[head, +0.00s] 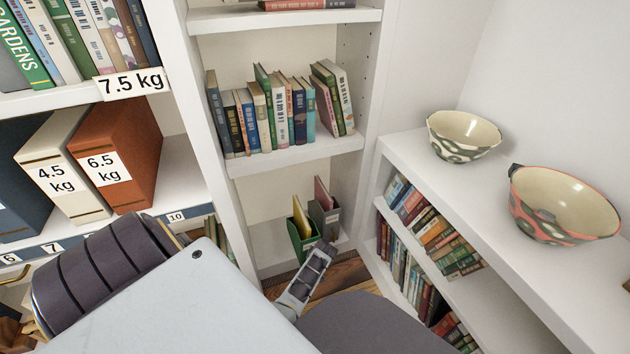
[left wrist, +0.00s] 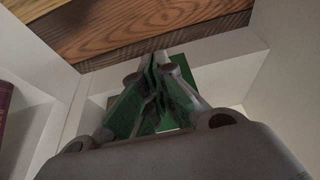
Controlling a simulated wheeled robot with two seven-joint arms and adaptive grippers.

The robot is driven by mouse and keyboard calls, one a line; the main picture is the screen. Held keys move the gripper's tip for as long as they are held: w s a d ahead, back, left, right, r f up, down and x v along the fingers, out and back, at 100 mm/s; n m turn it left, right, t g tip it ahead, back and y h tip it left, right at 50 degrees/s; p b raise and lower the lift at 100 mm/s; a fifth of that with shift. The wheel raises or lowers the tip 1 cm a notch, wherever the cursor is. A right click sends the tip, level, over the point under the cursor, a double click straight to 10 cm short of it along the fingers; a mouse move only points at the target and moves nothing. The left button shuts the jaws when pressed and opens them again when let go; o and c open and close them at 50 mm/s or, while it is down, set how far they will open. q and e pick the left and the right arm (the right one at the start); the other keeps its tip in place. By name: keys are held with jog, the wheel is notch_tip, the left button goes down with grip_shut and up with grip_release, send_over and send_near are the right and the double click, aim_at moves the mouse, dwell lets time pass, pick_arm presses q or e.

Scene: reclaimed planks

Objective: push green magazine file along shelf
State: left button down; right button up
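The green magazine file (head: 303,243) stands upright on the lowest visible shelf of the middle bookcase, with a yellow item in it. A grey magazine file (head: 331,222) stands just right of it and a little behind. My left gripper (head: 324,249) is in front of the shelf, at the green file's right front side. In the left wrist view the fingertips (left wrist: 158,68) meet, with nothing seen between them. Green of the file (left wrist: 184,80) shows behind and between the finger links; I cannot tell whether they touch. My right gripper is out of view.
The shelf (head: 270,246) has bare board left of the green file. Bookcase uprights (head: 208,90) flank it. A low bookcase on the right carries two bowls (head: 462,133) (head: 556,200). Labelled binders (head: 118,155) stand at left. Wooden planks (left wrist: 150,30) lie below.

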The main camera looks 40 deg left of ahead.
pick_arm(q)
jog(key=shift+w+a, duration=0.2)
jog(key=shift+a, duration=0.4)
jog(key=shift+w+a, duration=0.15)
jog(key=shift+a, duration=0.4)
dwell(0.7)
jog(key=d, duration=0.1)
jog(key=s+d+p, duration=0.1)
jog(key=d+p, duration=0.1)
jog(key=d, duration=0.1)
jog(key=shift+s, duration=0.3)
dwell(0.4)
